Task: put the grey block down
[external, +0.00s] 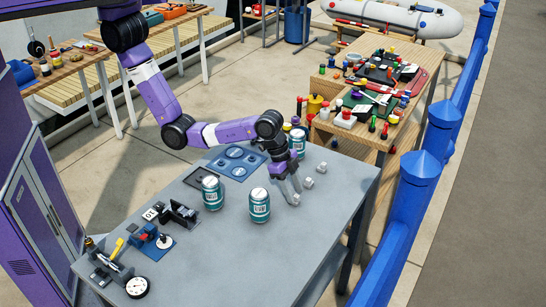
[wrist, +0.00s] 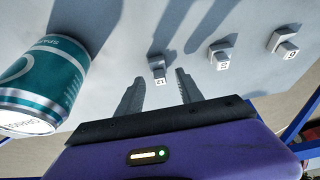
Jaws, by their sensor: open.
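A small grey block (wrist: 157,66) with a white label, which seems to read 12, rests on the grey table in the wrist view. My gripper (wrist: 158,82) is open. Its two fingers are on either side of the line to this block, with a gap between them; I cannot tell whether either touches it. In the external view my gripper (external: 288,190) is low over the table, right by the nearest small block (external: 295,199). Two similar grey blocks, (wrist: 222,54) and (wrist: 287,45), stand in a row to the right in the wrist view.
A teal can (wrist: 42,85) is close on the left in the wrist view. Two teal cans, (external: 211,194) and (external: 260,206), stand left of my gripper in the external view; another (external: 298,142) stands behind it. A blue tray (external: 237,162) lies farther back. The front right tabletop (external: 240,262) is clear.

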